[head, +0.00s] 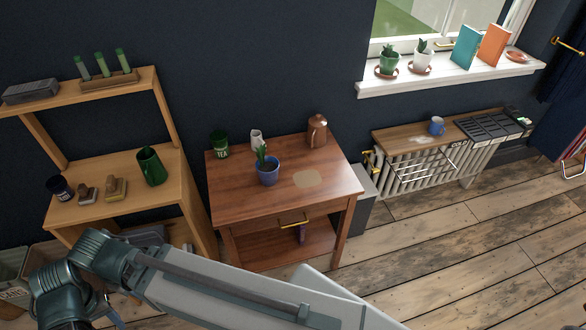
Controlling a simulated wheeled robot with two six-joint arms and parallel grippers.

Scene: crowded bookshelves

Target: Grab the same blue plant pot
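A blue plant pot (268,175) with a small green plant stands upright on the reddish-brown wooden side table (225,182), left of the middle of its top. One of my arms crosses the bottom of the head view, in front of the table and below the pot, without touching the pot. Neither of my grippers' fingers can be made out in this view.
Beside the pot are a green cup (219,144), a white cup (257,138) and a copper-coloured canister (317,131). A wooden shelf (122,201) stands left. Floor (450,240) is clear at right.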

